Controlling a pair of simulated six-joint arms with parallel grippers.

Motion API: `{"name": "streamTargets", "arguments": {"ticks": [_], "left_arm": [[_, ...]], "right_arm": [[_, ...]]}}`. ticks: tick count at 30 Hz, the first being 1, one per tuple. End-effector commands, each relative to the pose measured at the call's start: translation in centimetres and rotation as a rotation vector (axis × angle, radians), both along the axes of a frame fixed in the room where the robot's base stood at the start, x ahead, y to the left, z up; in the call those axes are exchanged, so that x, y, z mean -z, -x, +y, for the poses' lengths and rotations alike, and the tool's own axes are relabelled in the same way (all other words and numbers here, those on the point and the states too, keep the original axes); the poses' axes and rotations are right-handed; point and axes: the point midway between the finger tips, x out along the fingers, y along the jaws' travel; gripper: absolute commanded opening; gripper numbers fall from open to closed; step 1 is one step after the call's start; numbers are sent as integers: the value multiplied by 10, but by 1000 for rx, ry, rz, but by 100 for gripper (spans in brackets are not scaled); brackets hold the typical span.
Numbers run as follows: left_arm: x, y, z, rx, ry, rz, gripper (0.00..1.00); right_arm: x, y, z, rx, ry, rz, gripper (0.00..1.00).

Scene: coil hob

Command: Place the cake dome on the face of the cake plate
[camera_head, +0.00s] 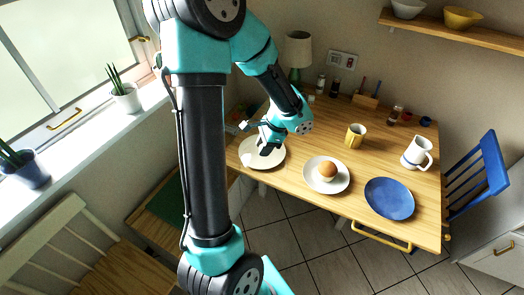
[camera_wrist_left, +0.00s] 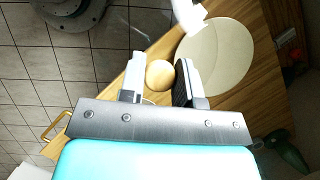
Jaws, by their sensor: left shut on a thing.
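My left gripper (camera_head: 264,149) hangs over a pale round plate (camera_head: 276,160) at the left end of the table; that plate also shows in the left wrist view (camera_wrist_left: 222,62). In the left wrist view a round tan piece (camera_wrist_left: 160,75) shows between the two fingers of my left gripper (camera_wrist_left: 160,80). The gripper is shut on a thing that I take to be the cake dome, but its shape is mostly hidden. A white plate (camera_head: 342,183) with a round brown thing (camera_head: 327,170) stands to the right. I cannot tell which plate is the cake plate.
A lamp (camera_head: 298,48) and small jars line the back. A blue chair (camera_head: 487,172) stands at the right end.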

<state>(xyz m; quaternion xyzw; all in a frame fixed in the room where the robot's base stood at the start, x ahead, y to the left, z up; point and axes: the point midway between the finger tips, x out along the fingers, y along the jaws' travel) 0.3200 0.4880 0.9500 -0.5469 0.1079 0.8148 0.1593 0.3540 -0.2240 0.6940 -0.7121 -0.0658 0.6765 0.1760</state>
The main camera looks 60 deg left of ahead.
Motion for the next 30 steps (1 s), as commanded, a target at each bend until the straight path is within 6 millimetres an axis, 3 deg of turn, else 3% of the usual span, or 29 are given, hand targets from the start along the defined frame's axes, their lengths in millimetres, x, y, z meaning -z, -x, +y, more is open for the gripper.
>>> {"name": "streamTargets", "arguments": {"ticks": [6, 11, 30], "left_arm": [[0, -2, 2, 2, 0, 0, 0], [2, -12, 17, 1, -1, 0, 0], [14, -81, 122, 3, -1, -1, 0]], "right_arm": [[0, 0, 0, 0, 0, 0, 43], [0, 0, 0, 0, 0, 0, 43], [0, 0, 0, 0, 0, 0, 43]]}}
